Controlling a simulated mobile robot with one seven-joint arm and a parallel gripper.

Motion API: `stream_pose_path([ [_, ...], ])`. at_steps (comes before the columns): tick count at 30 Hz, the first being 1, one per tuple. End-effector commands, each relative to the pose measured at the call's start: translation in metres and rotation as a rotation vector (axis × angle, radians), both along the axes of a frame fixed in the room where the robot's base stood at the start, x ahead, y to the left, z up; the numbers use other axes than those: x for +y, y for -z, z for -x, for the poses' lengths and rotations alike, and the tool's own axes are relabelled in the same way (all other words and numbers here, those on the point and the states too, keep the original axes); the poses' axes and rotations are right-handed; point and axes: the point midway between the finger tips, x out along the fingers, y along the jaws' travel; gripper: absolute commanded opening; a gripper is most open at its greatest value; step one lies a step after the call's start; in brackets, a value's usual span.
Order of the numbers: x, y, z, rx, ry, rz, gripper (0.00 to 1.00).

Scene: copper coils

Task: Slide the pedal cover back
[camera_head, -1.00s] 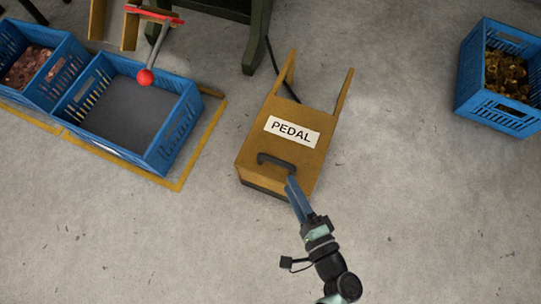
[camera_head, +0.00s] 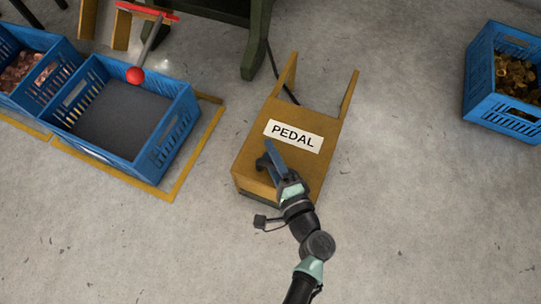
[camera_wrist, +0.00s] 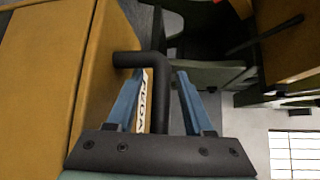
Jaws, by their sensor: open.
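The pedal cover (camera_head: 305,165) is an ochre box on the floor, with a white "PEDAL" label (camera_head: 293,136) on its top and two rails reaching toward the back. In the wrist view, the cover (camera_wrist: 40,85) fills the left side. Its black bar handle (camera_head: 262,162) is partly hidden by my gripper (camera_head: 270,148) in the head view. In the wrist view, my gripper (camera_wrist: 156,85) is open, with one blue finger on each side of the handle (camera_wrist: 157,70). I cannot tell whether either finger touches it.
A blue crate with a grey inside (camera_head: 165,150) stands left of the cover in a yellow floor frame (camera_head: 190,170). A red-knobbed lever (camera_head: 135,75) hangs over it. Another blue crate (camera_head: 490,95) stands at far right. A dark green machine leg (camera_head: 257,45) is behind. The floor in front is clear.

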Motion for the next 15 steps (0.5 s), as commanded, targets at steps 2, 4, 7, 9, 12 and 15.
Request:
stream_pose_path([
  [2,0.0014,0.0004,-0.0016,0.000,-0.001,0.000,0.52],
  [4,0.0016,0.0001,-0.0019,0.000,-0.001,0.000,0.52],
  [7,0.0014,0.0000,-0.0017,0.001,-0.001,0.000,0.52],
  [9,0.0013,0.0000,-0.0016,0.001,-0.001,0.000,0.48],
  [12,0.0012,0.0001,-0.0015,0.001,-0.001,0.000,0.30],
  [15,0.0011,0.0002,-0.0015,0.001,0.000,0.000,0.12],
])
